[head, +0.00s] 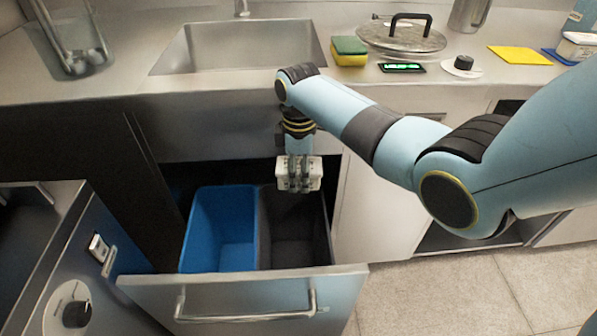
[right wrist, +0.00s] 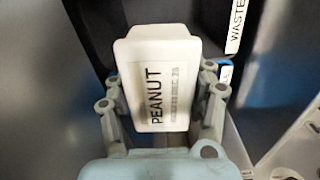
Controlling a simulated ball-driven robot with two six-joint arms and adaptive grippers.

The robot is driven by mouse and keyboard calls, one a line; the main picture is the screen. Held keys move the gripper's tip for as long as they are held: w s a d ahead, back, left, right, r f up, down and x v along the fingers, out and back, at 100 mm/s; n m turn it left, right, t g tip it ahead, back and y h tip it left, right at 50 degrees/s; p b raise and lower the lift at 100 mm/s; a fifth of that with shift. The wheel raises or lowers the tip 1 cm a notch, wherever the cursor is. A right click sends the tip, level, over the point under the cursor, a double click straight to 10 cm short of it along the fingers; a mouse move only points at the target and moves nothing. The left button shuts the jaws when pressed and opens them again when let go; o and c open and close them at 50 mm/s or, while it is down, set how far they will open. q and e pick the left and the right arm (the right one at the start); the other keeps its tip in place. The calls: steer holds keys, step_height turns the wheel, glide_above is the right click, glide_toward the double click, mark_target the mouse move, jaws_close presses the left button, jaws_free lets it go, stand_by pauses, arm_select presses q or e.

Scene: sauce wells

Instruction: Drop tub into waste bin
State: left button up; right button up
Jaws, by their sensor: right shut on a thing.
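A white tub (head: 313,172) is held in my right gripper (head: 298,180) above the pulled-out drawer. In the right wrist view the tub (right wrist: 160,75) is labelled "PEANUT" and sits between the two fingers of the gripper (right wrist: 162,100). The drawer holds a dark bin (head: 293,235), below the tub, and a blue bin (head: 222,225) to its left. In the right wrist view a "WASTE" label (right wrist: 237,27) shows beside the dark opening. My left gripper is not in view.
The open drawer front (head: 245,295) with its handle juts out over the floor. Above are the counter with a sink (head: 240,45), a sponge (head: 349,50), a lid (head: 402,35) and a yellow cloth (head: 518,55). A steel appliance with a knob (head: 75,312) stands at the left.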

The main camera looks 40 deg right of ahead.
mark_target(299, 164)
steer(key=o, duration=1.5)
step_height(299, 164, up, 7)
steer(key=shift+r, duration=0.2)
